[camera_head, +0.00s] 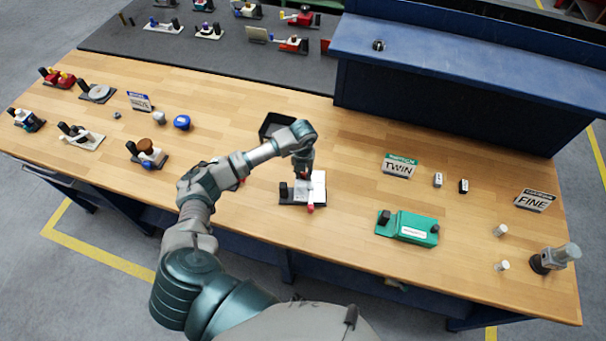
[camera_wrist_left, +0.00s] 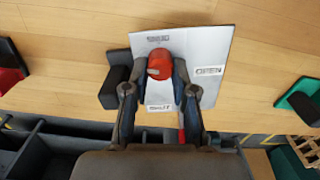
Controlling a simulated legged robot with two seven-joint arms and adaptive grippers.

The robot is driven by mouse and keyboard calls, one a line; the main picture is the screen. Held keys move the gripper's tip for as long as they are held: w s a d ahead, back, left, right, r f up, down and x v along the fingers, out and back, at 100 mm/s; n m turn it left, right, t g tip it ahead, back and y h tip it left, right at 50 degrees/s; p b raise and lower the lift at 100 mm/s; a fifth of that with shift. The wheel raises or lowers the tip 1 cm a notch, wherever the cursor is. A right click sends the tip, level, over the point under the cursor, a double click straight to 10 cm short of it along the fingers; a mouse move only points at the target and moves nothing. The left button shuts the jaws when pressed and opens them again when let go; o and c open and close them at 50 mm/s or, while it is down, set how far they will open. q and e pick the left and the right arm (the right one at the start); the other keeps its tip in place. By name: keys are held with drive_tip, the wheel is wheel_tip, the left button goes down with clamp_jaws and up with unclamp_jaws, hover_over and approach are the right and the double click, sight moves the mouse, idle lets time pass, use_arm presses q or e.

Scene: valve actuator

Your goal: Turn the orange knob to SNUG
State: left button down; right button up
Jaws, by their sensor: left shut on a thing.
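The orange knob (camera_wrist_left: 160,64) stands on a white plate (camera_wrist_left: 215,45) with small label plates. In the left wrist view one label, at the right, seems to read OPEN (camera_wrist_left: 209,71); the top label (camera_wrist_left: 158,39) and the bottom label (camera_wrist_left: 158,107) are too small to read surely. My left gripper (camera_wrist_left: 160,82) has its two fingers on either side of the knob and is shut on it. In the head view my left gripper (camera_head: 303,172) points down over the white plate (camera_head: 318,190), and it mostly hides the knob. My right gripper is not in view.
A black block (camera_wrist_left: 116,80) adjoins the plate's left side. A black tray (camera_head: 274,124) lies behind the gripper. A green device (camera_head: 408,227) stands to the right, with TWIN (camera_head: 399,166) and FINE (camera_head: 535,200) signs beyond. The wooden bench around the plate is mostly clear.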

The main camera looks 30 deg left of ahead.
use_arm(q)
drive_tip(key=m+b, duration=0.1)
drive_tip(key=m, duration=0.1)
drive_tip(key=shift+s+d+f+m+b, duration=0.1)
drive_tip(key=shift+d+f+m+b, duration=0.25)
drive_tip(key=shift+f+m+b, duration=0.05)
drive_tip(key=shift+m+b, duration=0.6)
drive_tip(key=shift+m, duration=0.3)
drive_tip(key=m+b, duration=0.1)
drive_tip(key=m, duration=0.1)
drive_tip(key=shift+a+m+b, duration=0.1)
drive_tip(key=shift+m+b, duration=0.2)
drive_tip(key=shift+b, duration=0.1)
drive_tip(key=m+b, duration=0.2)
drive_tip(key=m, duration=0.2)
drive_tip(key=shift+m+b, duration=0.3)
drive_tip(key=shift+b, duration=0.1)
drive_tip(key=shift+m+b, duration=0.6)
drive_tip(key=shift+m, duration=0.4)
drive_tip(key=shift+m+b, duration=0.3)
drive_tip(key=shift+m, duration=0.3)
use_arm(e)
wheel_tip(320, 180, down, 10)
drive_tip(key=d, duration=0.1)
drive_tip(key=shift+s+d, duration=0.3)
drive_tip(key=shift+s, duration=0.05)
use_arm(q)
drive_tip(key=shift+r, duration=0.1)
